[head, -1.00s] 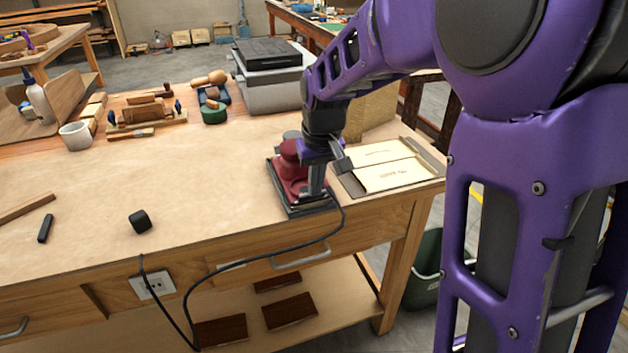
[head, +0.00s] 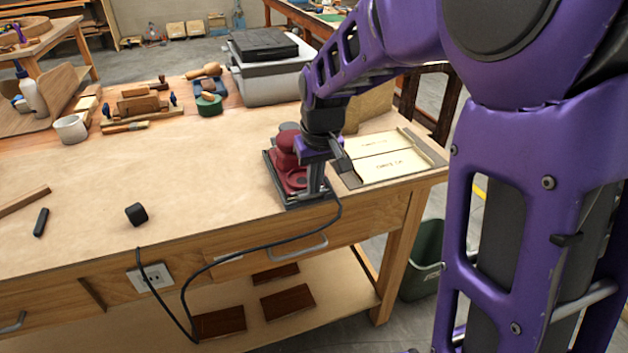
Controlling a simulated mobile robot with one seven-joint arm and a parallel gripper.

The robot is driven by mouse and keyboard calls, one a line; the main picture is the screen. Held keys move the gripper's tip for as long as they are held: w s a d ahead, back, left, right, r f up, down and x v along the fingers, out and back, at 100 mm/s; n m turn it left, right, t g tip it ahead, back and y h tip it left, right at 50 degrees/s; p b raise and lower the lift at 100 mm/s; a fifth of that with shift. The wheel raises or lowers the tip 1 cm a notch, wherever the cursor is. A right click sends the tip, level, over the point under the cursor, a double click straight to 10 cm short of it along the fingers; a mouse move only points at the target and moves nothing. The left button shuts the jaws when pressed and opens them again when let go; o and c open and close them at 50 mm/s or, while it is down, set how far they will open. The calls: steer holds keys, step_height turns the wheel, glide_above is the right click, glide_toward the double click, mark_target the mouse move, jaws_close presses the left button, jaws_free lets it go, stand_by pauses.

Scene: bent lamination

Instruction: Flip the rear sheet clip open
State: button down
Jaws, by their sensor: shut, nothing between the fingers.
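A dark red sander (head: 287,168) with a dark base plate stands on the workbench near its front right edge. The sander's sheet clips are too small to make out, and the gripper covers part of that side. The rear clip and its state cannot be seen.
A shallow tray with pale sandpaper sheets (head: 385,165) lies just right of my gripper. A grey toolbox (head: 268,80) stands behind. A small black block (head: 136,214) and a black marker-like stick (head: 41,222) lie left. The middle of the bench (head: 190,170) is clear.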

steer(key=shift+w, duration=0.1)
steer(key=shift+w+a+f, duration=0.25)
steer(key=shift+w, duration=0.4)
steer(key=shift+r+p, duration=0.3)
steer(key=shift+p, duration=0.05)
steer(key=r+p, duration=0.1)
steer(key=r, duration=0.1)
steer(key=w+r+p, duration=0.1)
steer(key=r+p, duration=0.1)
steer(key=shift+a, duration=0.1)
steer(key=s+d+r+p, duration=0.1)
steer(key=s+r, duration=0.3)
steer(key=s, duration=0.4)
steer(key=shift+s+d+p, duration=0.3)
steer(key=shift+d+p, duration=0.05)
steer(key=shift+d, duration=0.35)
